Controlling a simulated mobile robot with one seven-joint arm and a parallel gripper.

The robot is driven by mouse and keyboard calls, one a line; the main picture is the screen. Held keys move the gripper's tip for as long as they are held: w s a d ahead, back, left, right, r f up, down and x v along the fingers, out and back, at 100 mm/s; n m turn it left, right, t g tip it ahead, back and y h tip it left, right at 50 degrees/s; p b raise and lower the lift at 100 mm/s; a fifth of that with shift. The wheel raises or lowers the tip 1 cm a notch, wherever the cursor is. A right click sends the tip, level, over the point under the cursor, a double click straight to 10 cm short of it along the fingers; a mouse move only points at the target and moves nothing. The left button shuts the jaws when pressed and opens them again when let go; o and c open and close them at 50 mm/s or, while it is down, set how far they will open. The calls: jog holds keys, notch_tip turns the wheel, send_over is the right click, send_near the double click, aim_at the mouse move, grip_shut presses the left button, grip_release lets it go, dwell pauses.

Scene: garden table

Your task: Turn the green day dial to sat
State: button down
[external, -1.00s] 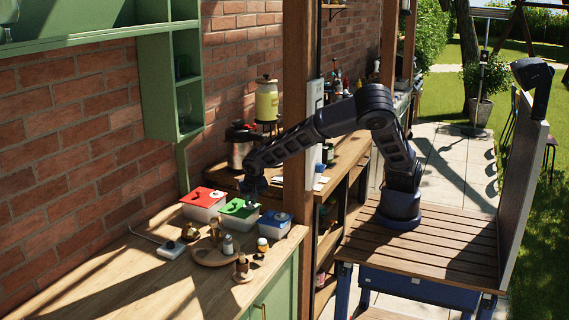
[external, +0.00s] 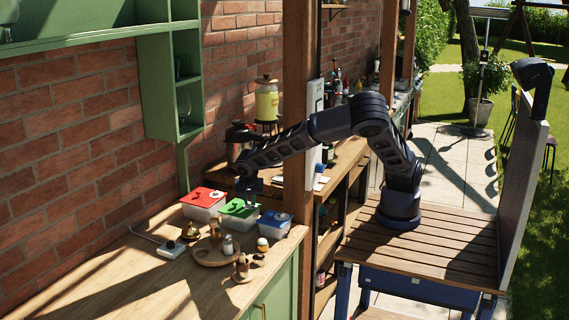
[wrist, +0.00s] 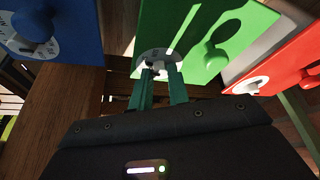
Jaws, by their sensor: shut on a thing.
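The green-lidded box (external: 239,222) stands between the red-lidded and blue-lidded boxes on the wooden counter. My gripper (wrist: 158,72) is shut on the green day dial (wrist: 142,67), whose pale disc shows around the fingertips in the wrist view. The fingers hide most of the dial's middle, and I cannot read its day marks or where it points. In the external view my gripper (external: 249,198) is low over the green lid.
The blue box (wrist: 62,28) with its lettered dial is close on one side, the red box (wrist: 285,70) on the other. A round wooden tray (external: 205,260) with small jars is in front. A wooden post (external: 298,120) stands right of the boxes.

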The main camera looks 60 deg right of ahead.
jog(key=c, duration=1.3)
grip_release()
jog(key=v, duration=1)
jog(key=shift+s+a+r, duration=0.1)
jog(key=shift+a+r, duration=0.05)
jog(key=shift+r, duration=0.25)
